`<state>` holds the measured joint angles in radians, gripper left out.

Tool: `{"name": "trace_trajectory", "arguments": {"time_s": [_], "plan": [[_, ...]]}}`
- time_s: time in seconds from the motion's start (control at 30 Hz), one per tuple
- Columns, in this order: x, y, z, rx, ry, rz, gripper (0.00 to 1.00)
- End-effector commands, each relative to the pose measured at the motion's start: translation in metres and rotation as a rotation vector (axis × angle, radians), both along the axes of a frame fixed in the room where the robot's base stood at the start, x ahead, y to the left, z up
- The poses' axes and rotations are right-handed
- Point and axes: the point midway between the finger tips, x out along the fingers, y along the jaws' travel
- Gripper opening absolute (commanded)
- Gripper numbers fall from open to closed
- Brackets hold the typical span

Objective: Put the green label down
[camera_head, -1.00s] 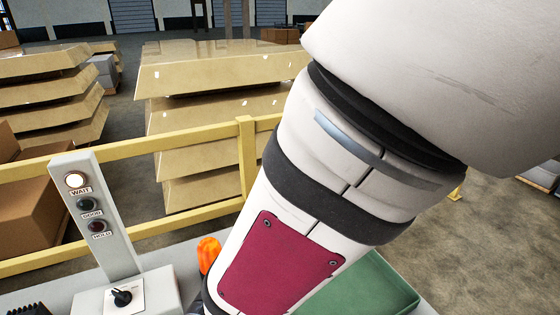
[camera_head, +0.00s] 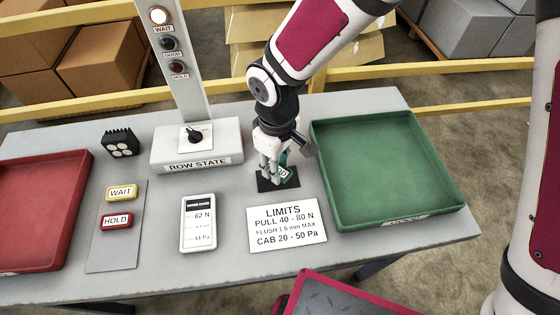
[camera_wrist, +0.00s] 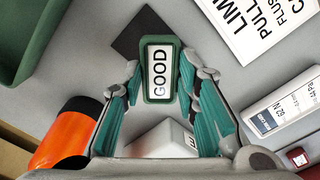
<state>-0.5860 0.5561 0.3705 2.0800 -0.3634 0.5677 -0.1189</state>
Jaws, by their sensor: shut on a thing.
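The green label (camera_wrist: 160,70) reads GOOD on a white face with a green frame. It sits between the fingertips of my gripper (camera_wrist: 162,78) in the wrist view. In the head view my gripper (camera_head: 270,165) is low over a dark pad (camera_head: 265,185) on the table, shut on the label (camera_head: 283,172), which is mostly hidden by the fingers. The pad also shows beside the label in the wrist view (camera_wrist: 130,40). I cannot tell whether the label touches the pad.
A green tray (camera_head: 322,188) stands right of my gripper, a red tray (camera_head: 62,240) far left. WAIT (camera_head: 121,192) and HOLD (camera_head: 116,221) labels lie on a grey strip. An orange cylinder (camera_wrist: 65,135) stands close.

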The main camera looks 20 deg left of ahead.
Motion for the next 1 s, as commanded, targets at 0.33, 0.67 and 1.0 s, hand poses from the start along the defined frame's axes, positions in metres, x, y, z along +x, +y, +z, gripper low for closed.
{"name": "trace_trajectory", "arguments": {"time_s": [0.33, 0.67, 1.0], "plan": [[-0.001, 0.000, -0.023, 0.000, 0.000, 0.001, 0.12], [-0.001, 0.000, -0.026, 0.000, 0.000, 0.001, 0.48], [-0.001, 0.000, -0.023, 0.001, 0.000, 0.001, 0.48]]}}
